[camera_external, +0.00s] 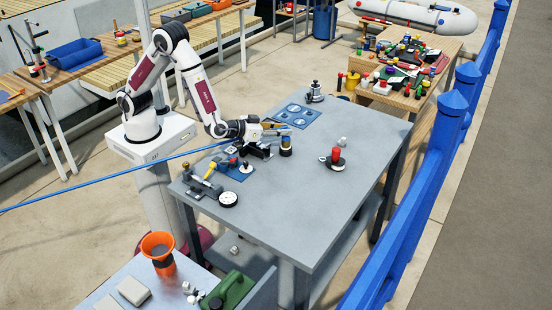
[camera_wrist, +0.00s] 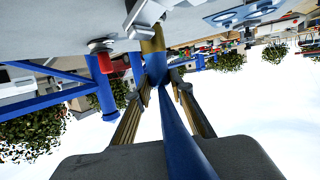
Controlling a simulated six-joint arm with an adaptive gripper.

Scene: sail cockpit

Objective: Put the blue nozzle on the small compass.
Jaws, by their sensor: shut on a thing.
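My gripper (camera_external: 284,131) is over the far middle of the grey table, pointing right. In the wrist view its fingertips (camera_wrist: 160,84) close around the long blue piece (camera_wrist: 170,115), which I take for the blue nozzle. It runs back toward the camera; a thin blue line (camera_external: 110,176) also reaches from the left edge toward my gripper. A round white-faced dial (camera_external: 228,199) on the near left may be the small compass; I cannot tell.
A blue mat (camera_external: 222,168) with small parts lies left of my gripper. A blue plate with round holes (camera_external: 297,116) and a grey metal fitting (camera_external: 315,92) are at the back. A red-topped piece (camera_external: 335,158) stands right. The table's near right (camera_external: 300,210) is clear.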

